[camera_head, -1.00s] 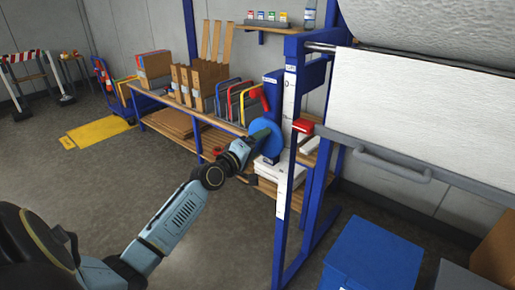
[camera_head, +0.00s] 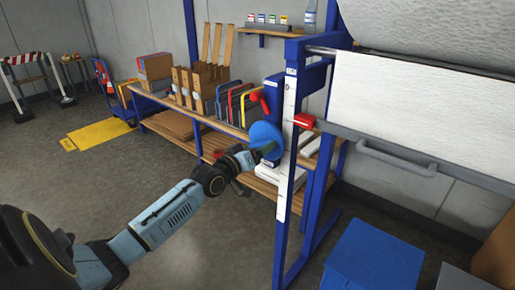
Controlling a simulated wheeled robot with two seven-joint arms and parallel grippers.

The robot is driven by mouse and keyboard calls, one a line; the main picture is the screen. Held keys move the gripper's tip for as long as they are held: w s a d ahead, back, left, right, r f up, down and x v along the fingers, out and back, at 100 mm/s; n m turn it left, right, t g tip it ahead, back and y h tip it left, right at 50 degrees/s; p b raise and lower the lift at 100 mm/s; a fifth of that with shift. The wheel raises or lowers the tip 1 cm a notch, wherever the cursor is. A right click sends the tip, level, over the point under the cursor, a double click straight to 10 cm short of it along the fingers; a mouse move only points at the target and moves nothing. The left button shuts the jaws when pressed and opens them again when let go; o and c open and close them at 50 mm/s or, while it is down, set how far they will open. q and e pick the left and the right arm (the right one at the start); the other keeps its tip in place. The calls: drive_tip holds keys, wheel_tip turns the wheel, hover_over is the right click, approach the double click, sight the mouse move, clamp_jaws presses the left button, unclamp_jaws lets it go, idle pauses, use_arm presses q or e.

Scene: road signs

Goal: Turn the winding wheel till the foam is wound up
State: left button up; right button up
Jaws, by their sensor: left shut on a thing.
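The blue winding wheel (camera_head: 264,134) is mounted on the side of the blue upright frame. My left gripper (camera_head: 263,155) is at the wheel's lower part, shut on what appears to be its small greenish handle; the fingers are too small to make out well. The white foam (camera_head: 425,95) hangs as a sheet below the big roll (camera_head: 430,25). A grey bar with a handle (camera_head: 397,158) runs along its lower edge. My right gripper is not in view.
A red lever (camera_head: 258,100) sits just above the wheel. A workbench (camera_head: 190,113) with cartons and coloured racks stands behind. A blue box (camera_head: 374,255) stands at the lower right. The floor left of the frame is clear around my arm.

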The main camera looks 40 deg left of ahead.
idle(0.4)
use_arm(q)
drive_tip(key=o, duration=0.9)
drive_tip(key=shift+o, duration=0.2)
drive_tip(key=s+p, duration=0.1)
drive_tip(key=s, duration=1.2)
drive_tip(key=shift+s, duration=0.2)
drive_tip(key=shift+a, duration=0.1)
